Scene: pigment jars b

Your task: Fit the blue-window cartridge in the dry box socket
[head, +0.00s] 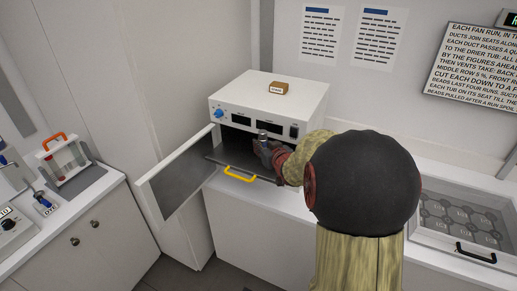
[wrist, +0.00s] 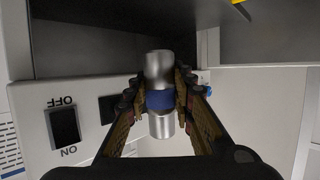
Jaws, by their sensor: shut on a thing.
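My gripper (wrist: 160,99) is shut on the blue-window cartridge (wrist: 160,68), a silvery metal cylinder with a blue band around its middle. The fingers press on both sides of the band, and metal shows beyond it at each end. In the head view my gripper (head: 264,150) is at the open front of the white dry box (head: 254,88), with the cartridge's grey top (head: 262,135) just showing. The dry box's dark inside (head: 228,151) is partly hidden by my arm. I cannot make out the socket in either view.
The dry box door (head: 172,178) stands open to the left. A yellow handle (head: 240,174) is at the opening's lower front. An on/off switch (wrist: 65,125) is close to my gripper in the wrist view. A small brown block (head: 279,88) lies on top of the box.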

